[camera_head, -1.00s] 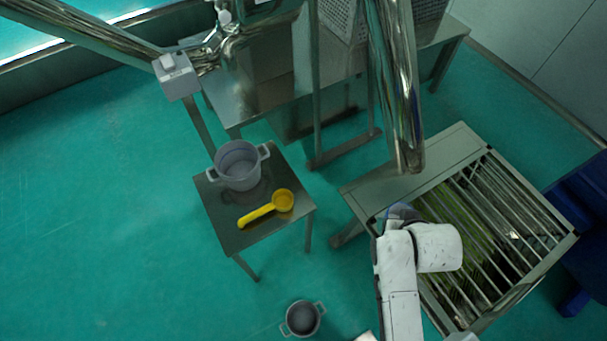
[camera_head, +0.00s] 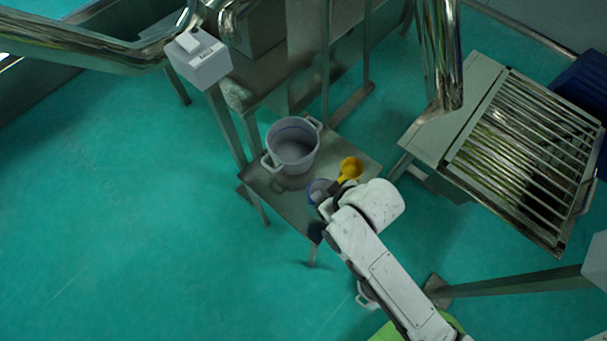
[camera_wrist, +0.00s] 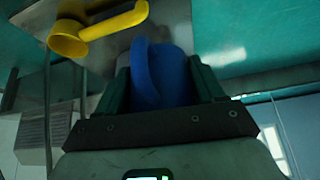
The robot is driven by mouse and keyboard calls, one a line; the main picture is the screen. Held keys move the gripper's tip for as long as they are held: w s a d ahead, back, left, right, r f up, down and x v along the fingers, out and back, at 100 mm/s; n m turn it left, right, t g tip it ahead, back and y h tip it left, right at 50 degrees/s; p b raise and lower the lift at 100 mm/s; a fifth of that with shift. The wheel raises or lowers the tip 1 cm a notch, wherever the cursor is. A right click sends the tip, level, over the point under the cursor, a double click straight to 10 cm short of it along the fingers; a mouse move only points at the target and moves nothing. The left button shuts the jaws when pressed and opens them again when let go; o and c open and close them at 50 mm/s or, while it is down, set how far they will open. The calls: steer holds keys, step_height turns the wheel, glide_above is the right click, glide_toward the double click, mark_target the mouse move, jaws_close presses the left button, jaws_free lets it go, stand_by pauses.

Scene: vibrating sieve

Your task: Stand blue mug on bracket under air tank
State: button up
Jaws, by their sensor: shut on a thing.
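My gripper (camera_wrist: 162,82) is shut on the blue mug (camera_wrist: 168,68), which sits between its dark green fingers in the wrist view. In the head view the mug (camera_head: 317,188) shows only in part, at the end of my white arm. It is over or just beside the front edge of a small metal platform (camera_head: 280,199). I cannot tell whether it touches the platform. This platform seems to be the bracket, below metal equipment at the back. I cannot clearly make out the air tank.
A grey two-handled pot (camera_head: 292,146) stands on the platform's back left. A yellow scoop (camera_head: 350,169) lies at its right, close to the mug. Another pot (camera_head: 366,295) is on the floor, partly behind my arm. A slatted metal sieve (camera_head: 525,150) stands at right.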

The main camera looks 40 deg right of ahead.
steer(key=shift+s+f+b, duration=0.3)
steer(key=shift+s+f, duration=0.35)
steer(key=shift+s, duration=0.1)
steer(key=w+f, duration=0.2)
steer(key=w, duration=0.2)
steer(key=w+f, duration=0.3)
steer(key=w, duration=0.1)
steer(key=w+a+f, duration=0.1)
steer(key=w+f, duration=0.2)
steer(key=w, duration=0.1)
steer(key=shift+w+f, duration=0.2)
steer(key=shift+w, duration=0.05)
steer(key=shift+w+f, duration=0.35)
steer(key=shift+f, duration=0.05)
steer(key=shift+w+f+b, duration=0.15)
steer(key=shift+f+b, duration=0.3)
steer(key=shift+f, duration=1.3)
steer(key=shift+f, duration=0.15)
steer(key=o, duration=1.1)
steer(key=shift+c, duration=0.2)
